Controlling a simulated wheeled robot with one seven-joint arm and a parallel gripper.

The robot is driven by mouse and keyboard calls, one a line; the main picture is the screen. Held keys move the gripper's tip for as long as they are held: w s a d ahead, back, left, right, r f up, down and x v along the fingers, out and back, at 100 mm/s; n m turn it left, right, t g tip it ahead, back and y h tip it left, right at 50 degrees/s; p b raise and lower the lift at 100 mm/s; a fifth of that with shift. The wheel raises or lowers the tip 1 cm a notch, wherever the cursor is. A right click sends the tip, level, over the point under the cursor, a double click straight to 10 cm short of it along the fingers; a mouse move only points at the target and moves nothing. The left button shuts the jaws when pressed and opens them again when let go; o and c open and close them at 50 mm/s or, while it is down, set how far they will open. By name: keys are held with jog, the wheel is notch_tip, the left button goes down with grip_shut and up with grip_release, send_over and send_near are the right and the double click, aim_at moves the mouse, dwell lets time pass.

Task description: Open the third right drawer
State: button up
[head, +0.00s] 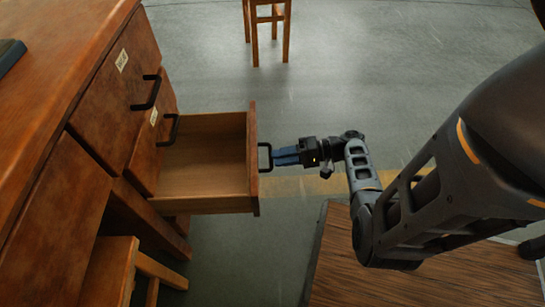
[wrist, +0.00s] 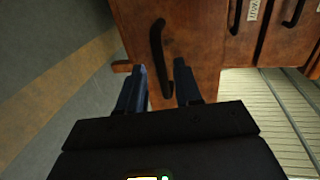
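The lowest visible right drawer (head: 205,204) of the brown wooden desk stands pulled far out, and its empty inside shows in the head view. Its black bar handle (head: 262,157) is on the drawer front, which also shows in the wrist view (wrist: 200,45). My gripper (head: 277,156) is at this handle, with its blue fingers pointing at the drawer front. In the wrist view my gripper (wrist: 158,66) has its fingers apart, with the handle (wrist: 157,42) in line with the gap between them. Whether the fingers touch the handle I cannot tell.
Two shut drawers with black handles (head: 146,93) (head: 172,129) and white labels are above the open one. A wooden stool (head: 270,20) stands at the back. A wooden seat (head: 112,270) is at lower left. Grey floor is clear behind the drawer.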

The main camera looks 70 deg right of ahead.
jog(key=shift+v, duration=2.05)
jog(key=s+a+f+n+g+h, duration=0.2)
jog(key=s+a+f+g, duration=0.3)
jog(key=a+f+g, duration=0.3)
jog(key=s+a+r+n+h, duration=0.3)
jog(key=s+a+n+h, duration=0.1)
jog(key=a, duration=0.2)
jog(key=w+a+r+n+t, duration=0.1)
jog(key=a+r+n+t, duration=0.3)
jog(key=r, duration=0.6)
jog(key=a+r+n+t, duration=0.1)
jog(key=a+r, duration=0.4)
jog(key=r, duration=0.6)
jog(key=w+a+r+n+t, duration=0.1)
jog(key=a+r+n+t, duration=0.3)
jog(key=r, duration=0.6)
notch_tip(320, 180, up, 30)
jog(key=a+m+p, duration=0.1)
jog(key=p, duration=2.8)
jog(key=shift+s+g+y, duration=0.2)
jog(key=shift+g+y, duration=0.1)
jog(key=shift+g, duration=0.1)
